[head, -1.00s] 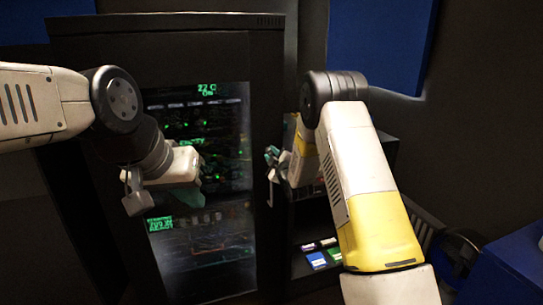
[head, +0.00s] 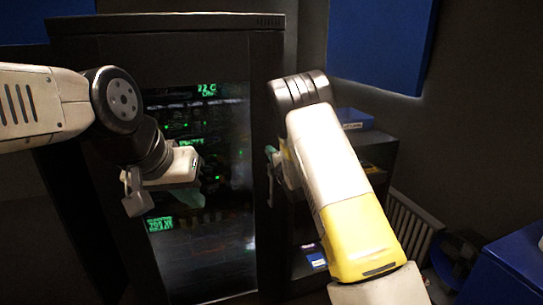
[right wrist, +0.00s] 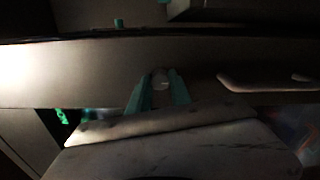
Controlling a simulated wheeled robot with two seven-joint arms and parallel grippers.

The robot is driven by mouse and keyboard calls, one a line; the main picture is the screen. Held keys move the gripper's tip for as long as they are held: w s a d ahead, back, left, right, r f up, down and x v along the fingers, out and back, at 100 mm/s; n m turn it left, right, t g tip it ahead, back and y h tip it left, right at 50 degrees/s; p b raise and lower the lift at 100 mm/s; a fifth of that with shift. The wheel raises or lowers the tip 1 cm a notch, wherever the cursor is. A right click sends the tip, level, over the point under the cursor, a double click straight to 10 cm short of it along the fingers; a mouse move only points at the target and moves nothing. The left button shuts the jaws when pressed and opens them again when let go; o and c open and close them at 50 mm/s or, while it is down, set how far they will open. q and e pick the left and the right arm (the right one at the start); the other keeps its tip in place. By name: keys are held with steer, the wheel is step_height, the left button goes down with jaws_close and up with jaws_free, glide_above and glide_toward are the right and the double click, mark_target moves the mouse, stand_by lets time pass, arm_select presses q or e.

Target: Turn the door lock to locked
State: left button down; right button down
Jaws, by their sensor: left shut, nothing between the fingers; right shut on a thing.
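A tall black cabinet (head: 170,35) with a glass door (head: 215,240) stands in front of me. My right gripper (head: 271,158) is at the right edge of the door frame in the head view. In the right wrist view its teal fingers (right wrist: 160,86) are shut on a small round knob, the door lock (right wrist: 160,76), on the dark door face. The arm hides the lock in the head view, and its exact turn angle is too dark to read. My left gripper (head: 190,196) is shut and empty, in front of the left part of the glass.
A pale bar-like handle (right wrist: 262,84) is on the door face beside the lock in the right wrist view. A shelf unit with a blue box (head: 352,120) stands right of the cabinet. A blue block (head: 515,265) is at the lower right.

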steer(key=shift+n, duration=0.4)
steer(key=c, duration=1.2)
jaws_free()
steer(key=v, duration=0.7)
steer(key=shift+s+d, duration=0.1)
steer(key=shift+s, duration=0.25)
steer(key=shift+r, duration=0.1)
